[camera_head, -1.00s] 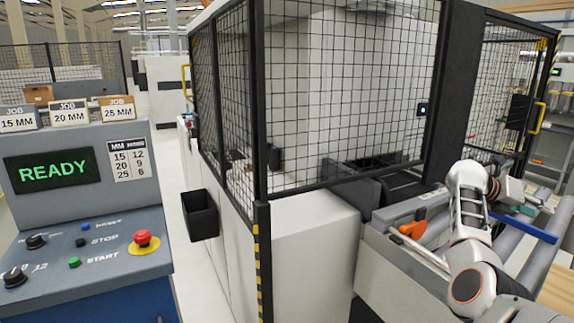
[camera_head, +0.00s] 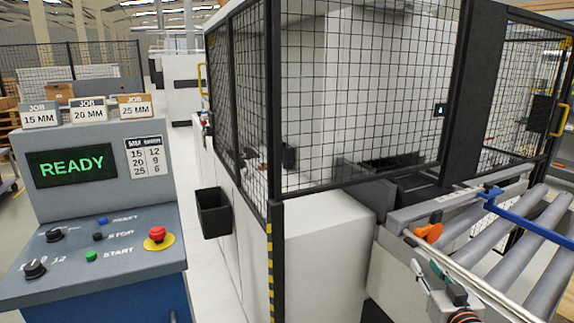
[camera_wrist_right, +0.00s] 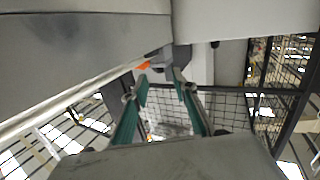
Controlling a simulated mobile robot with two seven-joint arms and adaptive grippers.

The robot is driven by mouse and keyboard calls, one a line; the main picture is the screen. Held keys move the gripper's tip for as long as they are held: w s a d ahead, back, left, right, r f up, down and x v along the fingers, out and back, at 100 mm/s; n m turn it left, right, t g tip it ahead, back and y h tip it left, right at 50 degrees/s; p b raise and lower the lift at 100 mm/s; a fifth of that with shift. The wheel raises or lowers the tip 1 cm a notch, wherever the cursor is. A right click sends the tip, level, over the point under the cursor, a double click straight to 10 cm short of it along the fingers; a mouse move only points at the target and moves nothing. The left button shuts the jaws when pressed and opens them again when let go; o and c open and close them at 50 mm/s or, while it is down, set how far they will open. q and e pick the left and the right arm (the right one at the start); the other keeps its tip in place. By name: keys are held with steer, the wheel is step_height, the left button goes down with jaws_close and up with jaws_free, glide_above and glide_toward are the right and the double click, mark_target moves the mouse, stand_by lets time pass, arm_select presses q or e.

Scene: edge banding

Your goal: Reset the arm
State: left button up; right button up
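My right gripper (camera_head: 427,266) is low at the lower right of the head view, beside the near side of the roller conveyor. Its two green-lined fingers stand apart with nothing seen between them. The right wrist view also shows the open fingers (camera_wrist_right: 162,80), pointing towards the mesh guard, with a grey machine body close above. My left gripper is not in view. The control console (camera_head: 95,225) stands at the left with a green READY display (camera_head: 71,166).
The roller conveyor (camera_head: 548,232) has a blue bar (camera_head: 530,228) across it and an orange handle (camera_head: 429,233) on its near rail. The mesh-guarded machine (camera_head: 360,110) fills the middle. A black bin (camera_head: 213,213) hangs on its side.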

steer(key=s+a+f+n+g, duration=0.3)
steer(key=s+a+f+g, duration=0.1)
steer(key=s+f, duration=0.5)
steer(key=s+d+f+n+g+h, duration=0.1)
steer(key=s+f+n+g+h, duration=0.15)
steer(key=s, duration=0.95)
steer(key=s+d+f+n+g+h, duration=0.1)
steer(key=s+f+n+g, duration=0.2)
steer(key=s, duration=0.8)
steer(key=w+a+f+m+t+y, duration=0.2)
steer(key=a+f+y, duration=0.5)
steer(key=a+f, duration=0.6)
steer(key=a+m+t, duration=0.1)
steer(key=a+m, duration=0.1)
steer(key=a, duration=0.1)
steer(key=shift+f, duration=0.35)
